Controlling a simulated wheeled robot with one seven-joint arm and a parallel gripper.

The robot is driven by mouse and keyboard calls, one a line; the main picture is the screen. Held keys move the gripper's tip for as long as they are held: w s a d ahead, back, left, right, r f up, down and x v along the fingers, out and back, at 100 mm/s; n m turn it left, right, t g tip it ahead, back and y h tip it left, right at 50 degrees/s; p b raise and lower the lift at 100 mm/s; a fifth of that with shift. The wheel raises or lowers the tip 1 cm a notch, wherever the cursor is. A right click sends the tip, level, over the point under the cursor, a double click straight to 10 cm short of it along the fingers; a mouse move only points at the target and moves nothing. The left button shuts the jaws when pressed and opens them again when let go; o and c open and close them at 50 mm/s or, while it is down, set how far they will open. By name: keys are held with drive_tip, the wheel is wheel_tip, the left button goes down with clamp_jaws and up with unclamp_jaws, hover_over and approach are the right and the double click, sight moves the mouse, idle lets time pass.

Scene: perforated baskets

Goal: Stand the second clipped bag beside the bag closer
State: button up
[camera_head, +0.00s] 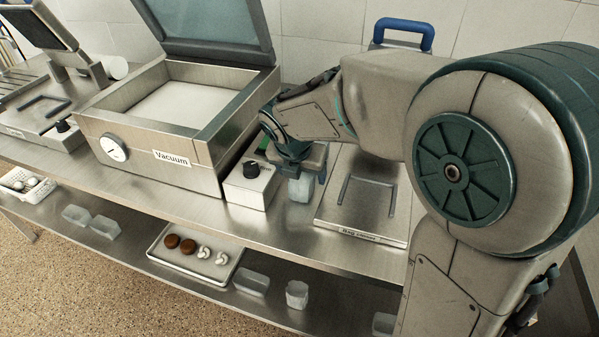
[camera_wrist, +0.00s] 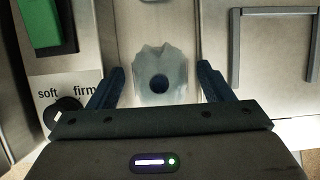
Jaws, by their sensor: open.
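A clear, frosted bag with a jagged top edge and a dark round spot (camera_wrist: 160,62) stands on the steel counter; it also shows in the head view (camera_head: 300,190). The bag closer (camera_head: 375,207), a flat steel plate with a dark U-shaped bar, is just right of the bag; its left part shows in the wrist view (camera_wrist: 222,30). My gripper (camera_head: 300,168) is open above the bag. In the wrist view its two fingers (camera_wrist: 160,72) are on either side of the bag, with gaps visible. Whether the bag is clipped I cannot tell.
A soft/firm knob box (camera_head: 252,182) with a green switch is close on the left. The vacuum machine (camera_head: 160,110) with open lid is beyond it. A lower shelf holds a tray (camera_head: 160,262) and several clear bags (camera_head: 297,293). A blue handle (camera_head: 403,28) is behind.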

drive_tip(key=p+v, duration=0.1)
drive_tip(key=v, duration=1)
drive_tip(key=s+d+f+m, duration=0.2)
drive_tip(key=s+d+m, duration=0.2)
drive_tip(key=m, duration=0.6)
drive_tip(key=s+d+f+m+g+y, duration=0.1)
drive_tip(key=s+d+f+m, duration=0.2)
drive_tip(key=m, duration=0.8)
drive_tip(key=s+d+f+m, duration=0.2)
drive_tip(key=s+d+m, duration=0.5)
drive_tip(key=m, duration=0.4)
drive_tip(key=shift+s+d+f+g+y, duration=0.2)
drive_tip(key=shift+s+d+g+y, duration=0.05)
drive_tip(key=shift+d+g+y, duration=0.1)
drive_tip(key=p+v, duration=0.2)
drive_tip(key=shift+w+r+p, duration=0.2)
drive_tip(key=shift+r+p, duration=0.2)
drive_tip(key=shift+r, duration=0.05)
